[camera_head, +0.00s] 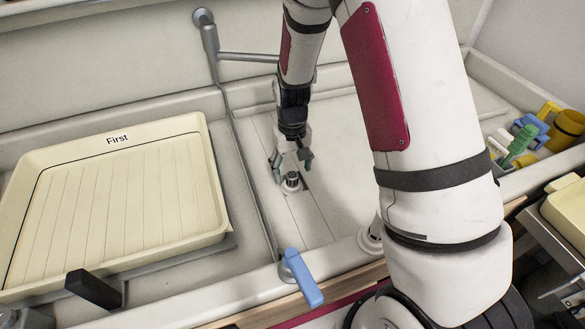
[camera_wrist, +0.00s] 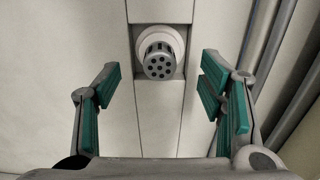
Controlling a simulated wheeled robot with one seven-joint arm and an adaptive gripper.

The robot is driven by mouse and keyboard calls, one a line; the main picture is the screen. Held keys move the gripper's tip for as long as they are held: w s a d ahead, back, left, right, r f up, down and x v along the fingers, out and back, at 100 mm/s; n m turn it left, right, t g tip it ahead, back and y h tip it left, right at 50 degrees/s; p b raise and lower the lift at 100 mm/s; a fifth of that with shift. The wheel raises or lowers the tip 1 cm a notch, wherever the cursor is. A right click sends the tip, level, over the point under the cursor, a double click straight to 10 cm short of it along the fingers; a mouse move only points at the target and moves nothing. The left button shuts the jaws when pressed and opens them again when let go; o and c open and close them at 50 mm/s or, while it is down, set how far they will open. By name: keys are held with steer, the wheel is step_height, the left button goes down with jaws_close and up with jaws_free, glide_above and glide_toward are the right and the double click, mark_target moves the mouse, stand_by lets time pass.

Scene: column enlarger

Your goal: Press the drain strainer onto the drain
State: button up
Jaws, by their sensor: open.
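The drain strainer (camera_head: 292,179) is a small dark, perforated cylinder standing upright in the sink floor. In the wrist view the strainer (camera_wrist: 159,62) shows its round face with several holes. The pale drain ring (camera_wrist: 160,42) surrounds its base; I cannot tell how deep the strainer sits in it. My gripper (camera_head: 291,163) points down just above the strainer, beside its far side. In the wrist view my gripper (camera_wrist: 165,100) is open, with its green-padded fingers apart on either side and nothing between them touching the strainer.
A grey pipe (camera_head: 240,150) and a blue-handled valve (camera_head: 303,278) run beside the drain. Coloured clips and cups (camera_head: 540,130) stand at the right. The sink floor (camera_head: 340,150) around the drain is clear.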

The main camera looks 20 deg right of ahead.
steer(key=shift+r, duration=0.5)
step_height(320, 180, up, 12)
stand_by(0.6)
stand_by(1.0)
steer(key=s+r+t, duration=0.2)
steer(key=s+r, duration=0.9)
steer(key=r, duration=0.2)
steer(key=s+r+t, duration=0.2)
steer(key=s+r, duration=0.2)
steer(key=s, duration=1)
steer(key=shift+d+t, duration=0.2)
steer(key=shift+t, duration=0.1)
